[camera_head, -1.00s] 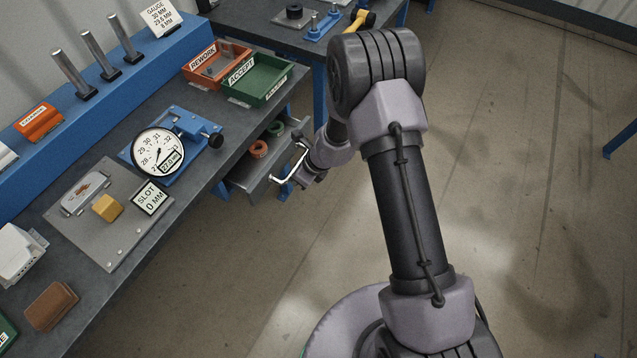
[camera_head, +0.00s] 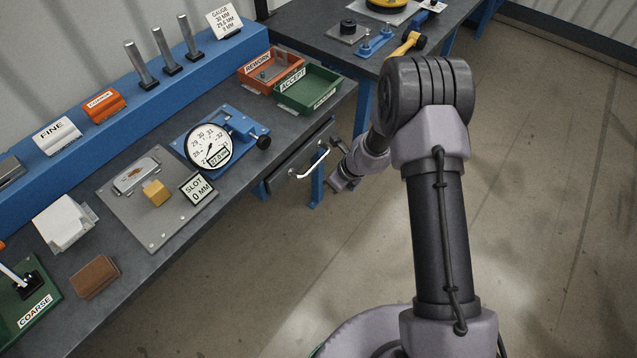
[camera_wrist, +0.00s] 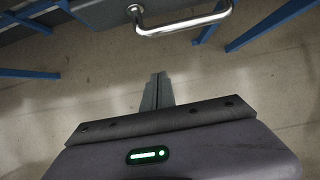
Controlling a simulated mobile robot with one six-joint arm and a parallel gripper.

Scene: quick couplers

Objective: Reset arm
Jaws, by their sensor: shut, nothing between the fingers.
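My gripper (camera_wrist: 157,92) is shut and empty in the wrist view, its two fingers together over the floor. In the head view my gripper (camera_head: 334,184) is beside the bench front, just right of and below the drawer handle (camera_head: 310,163). The drawer (camera_head: 297,172) under the bench looks shut. The silver handle also shows at the top of the wrist view (camera_wrist: 181,23), apart from the fingertips.
The bench (camera_head: 140,260) carries a dial gauge (camera_head: 208,147), a slot plate (camera_head: 180,221), an orange REWORK tray (camera_head: 270,70) and a green ACCEPT tray (camera_head: 309,88). A second bench (camera_head: 300,22) stands behind. Open floor (camera_head: 560,220) lies to the right.

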